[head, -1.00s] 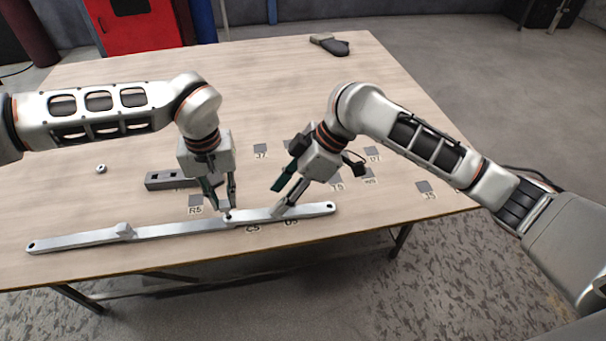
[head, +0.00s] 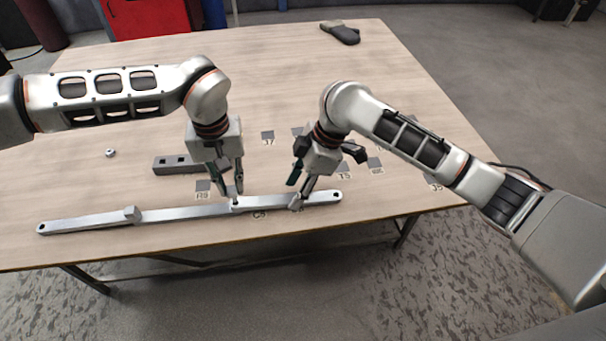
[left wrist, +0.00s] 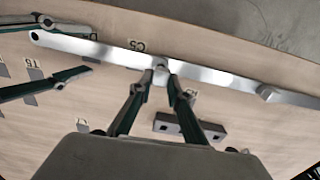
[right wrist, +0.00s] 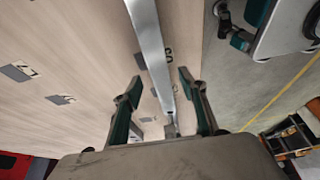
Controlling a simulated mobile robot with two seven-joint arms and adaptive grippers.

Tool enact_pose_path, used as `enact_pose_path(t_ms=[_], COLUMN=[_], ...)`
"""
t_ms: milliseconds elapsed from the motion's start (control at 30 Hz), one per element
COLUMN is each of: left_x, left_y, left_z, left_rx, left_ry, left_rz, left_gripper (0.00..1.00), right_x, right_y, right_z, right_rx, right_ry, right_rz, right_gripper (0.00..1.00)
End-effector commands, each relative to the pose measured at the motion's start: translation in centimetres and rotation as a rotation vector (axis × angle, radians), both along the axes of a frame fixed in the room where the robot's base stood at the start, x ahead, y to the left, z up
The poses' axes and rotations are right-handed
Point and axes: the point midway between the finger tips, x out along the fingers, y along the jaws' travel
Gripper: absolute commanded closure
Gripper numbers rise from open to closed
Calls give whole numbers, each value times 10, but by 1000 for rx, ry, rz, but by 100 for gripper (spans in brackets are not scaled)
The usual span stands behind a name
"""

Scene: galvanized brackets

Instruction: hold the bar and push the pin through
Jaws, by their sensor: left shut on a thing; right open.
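A long pale metal bar (head: 180,215) lies along the table's front edge; a second pale bar (head: 318,198) meets it at a joint and runs right. My left gripper (head: 236,194) points down at this joint, its fingers closed on a small pin; the left wrist view shows the pin (left wrist: 161,66) between the tips. How deep the pin sits is hidden. My right gripper (head: 296,194) is open at the right bar. In the right wrist view, this bar (right wrist: 150,45) runs between its spread fingers (right wrist: 158,88), without clear contact.
A small block (head: 132,213) sits on the left bar. A dark block with holes (head: 178,165) lies behind the left gripper, and a small nut (head: 110,153) lies further left. Grey labelled squares mark the table. A dark glove-like item (head: 341,33) lies at the back.

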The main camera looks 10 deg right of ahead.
Motion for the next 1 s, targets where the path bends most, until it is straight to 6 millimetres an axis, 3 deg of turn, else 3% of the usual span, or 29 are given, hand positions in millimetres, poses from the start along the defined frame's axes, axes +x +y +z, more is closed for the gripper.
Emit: enact_pose_path(t_ms=[233, 600, 767, 1000], left_x=[0, 0, 0, 0], left_y=[0, 0, 0, 0], left_z=[1, 1, 1, 1], left_rx=[0, 0, 0, 0], left_ry=[-1, -1, -1, -1], left_rz=[0, 0, 0, 0], left_gripper=[100, 100, 100, 100], right_x=[0, 1, 1, 1], right_y=[10, 12, 12, 12], right_z=[-23, -28, -27, -27], right_rx=[1, 1, 1, 1], right_ry=[0, -1, -1, -1], right_rz=[0, 0, 0, 0], right_gripper=[58, 58, 97, 100])
